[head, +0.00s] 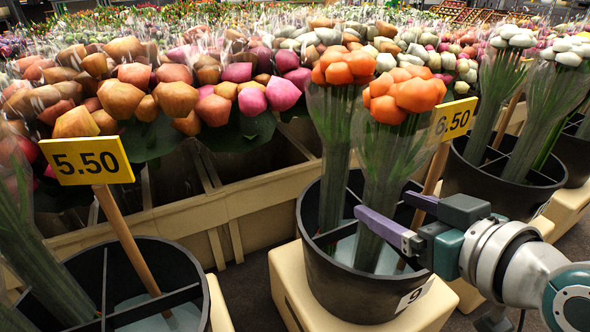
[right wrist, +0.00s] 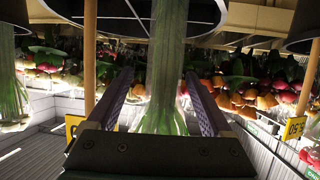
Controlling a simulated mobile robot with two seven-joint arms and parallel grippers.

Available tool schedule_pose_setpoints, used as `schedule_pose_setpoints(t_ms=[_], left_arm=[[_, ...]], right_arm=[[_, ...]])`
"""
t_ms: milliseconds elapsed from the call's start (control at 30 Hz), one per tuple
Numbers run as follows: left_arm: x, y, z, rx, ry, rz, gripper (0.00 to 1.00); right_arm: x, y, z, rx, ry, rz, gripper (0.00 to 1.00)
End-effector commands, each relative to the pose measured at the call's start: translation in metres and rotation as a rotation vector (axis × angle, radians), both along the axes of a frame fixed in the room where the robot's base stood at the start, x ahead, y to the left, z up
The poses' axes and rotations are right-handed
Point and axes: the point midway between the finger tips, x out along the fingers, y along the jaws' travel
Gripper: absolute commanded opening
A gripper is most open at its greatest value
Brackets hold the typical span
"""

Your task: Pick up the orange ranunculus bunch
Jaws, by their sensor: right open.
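Two orange ranunculus bunches stand upright in the black bucket (head: 345,285): a front one (head: 403,94) and one just behind it to the left (head: 343,67). My right gripper (head: 384,204) reaches in from the right at the bucket's rim height. It is open, with its purple fingers on either side of the front bunch's wrapped green stems. The right wrist view, which looks upside down, shows those stems (right wrist: 168,55) between the two fingers (right wrist: 160,76). I cannot tell whether either finger touches them. My left gripper is not in view.
A yellow 6.50 sign (head: 455,118) on a wooden stake stands close to the right gripper. More black buckets (head: 500,185) with white bunches stand at right. A 5.50 sign (head: 87,160) and another bucket (head: 125,270) are at left. Pink and orange tulips crowd behind.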

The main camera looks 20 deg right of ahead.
Motion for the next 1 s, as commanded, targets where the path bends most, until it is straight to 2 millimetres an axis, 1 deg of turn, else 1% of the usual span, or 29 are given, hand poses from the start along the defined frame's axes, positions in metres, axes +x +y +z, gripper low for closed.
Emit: schedule_pose_setpoints(t_ms=[33, 167, 300, 400, 533, 767, 1000], left_arm=[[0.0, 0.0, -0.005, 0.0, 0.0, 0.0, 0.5], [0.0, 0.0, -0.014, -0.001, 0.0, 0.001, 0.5], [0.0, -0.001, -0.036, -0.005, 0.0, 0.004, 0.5], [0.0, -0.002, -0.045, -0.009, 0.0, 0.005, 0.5], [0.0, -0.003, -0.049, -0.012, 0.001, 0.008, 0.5], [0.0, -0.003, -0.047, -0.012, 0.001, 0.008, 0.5], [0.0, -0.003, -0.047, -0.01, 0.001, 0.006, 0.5]], right_arm=[[0.004, 0.0, -0.004, 0.001, -0.001, -0.001, 0.84], [0.013, 0.001, -0.01, 0.002, -0.001, -0.001, 0.84], [0.031, 0.004, -0.022, 0.003, -0.003, -0.001, 0.84], [0.043, 0.004, -0.026, 0.002, -0.002, -0.001, 0.84], [0.052, 0.004, -0.027, 0.0, 0.0, 0.0, 0.84], [0.053, 0.004, -0.025, 0.0, 0.002, 0.0, 0.84], [0.053, 0.004, -0.025, 0.0, 0.002, 0.0, 0.57]])
